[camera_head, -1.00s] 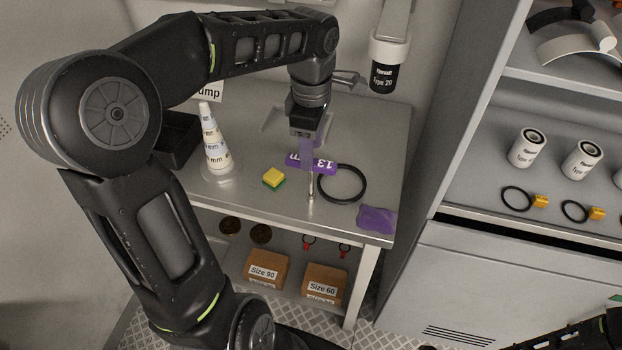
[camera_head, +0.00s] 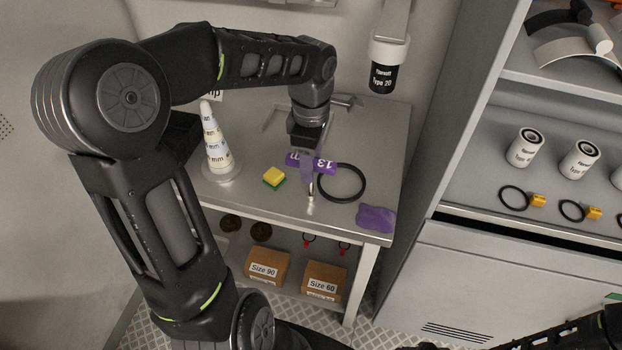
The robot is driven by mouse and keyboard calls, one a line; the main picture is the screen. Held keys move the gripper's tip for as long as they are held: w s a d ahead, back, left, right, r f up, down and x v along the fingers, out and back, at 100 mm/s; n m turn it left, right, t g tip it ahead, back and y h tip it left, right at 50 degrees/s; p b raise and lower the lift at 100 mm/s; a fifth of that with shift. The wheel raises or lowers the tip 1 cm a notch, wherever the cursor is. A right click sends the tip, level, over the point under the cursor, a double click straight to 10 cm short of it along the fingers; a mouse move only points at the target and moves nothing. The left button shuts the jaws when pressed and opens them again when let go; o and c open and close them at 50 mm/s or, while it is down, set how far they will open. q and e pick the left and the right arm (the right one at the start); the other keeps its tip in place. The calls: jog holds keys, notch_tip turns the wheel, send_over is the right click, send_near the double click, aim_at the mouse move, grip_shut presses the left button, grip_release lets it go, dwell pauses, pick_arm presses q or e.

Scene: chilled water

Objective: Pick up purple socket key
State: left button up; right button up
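The purple socket key (camera_head: 325,166) is at the middle of the metal table, with a white "13 mm" style label on its purple handle. Its metal shaft points down, and the lower end shows just above the tabletop or on it. My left gripper (camera_head: 307,180) reaches down from above, its fingers overlapping the handle and hiding part of the handle and shaft. From this side I cannot tell whether the fingers are closed on the key. My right gripper is not in view; only part of that arm shows at the lower right.
A black ring (camera_head: 341,182) lies right of the key, and a purple cloth (camera_head: 376,218) at the table's front right. A yellow-green sponge (camera_head: 275,178) and a marked cone (camera_head: 214,141) are to the left. A black Type 20 filter (camera_head: 382,77) hangs behind.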

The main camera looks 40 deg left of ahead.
pick_arm(q)
grip_shut()
dwell(1.2)
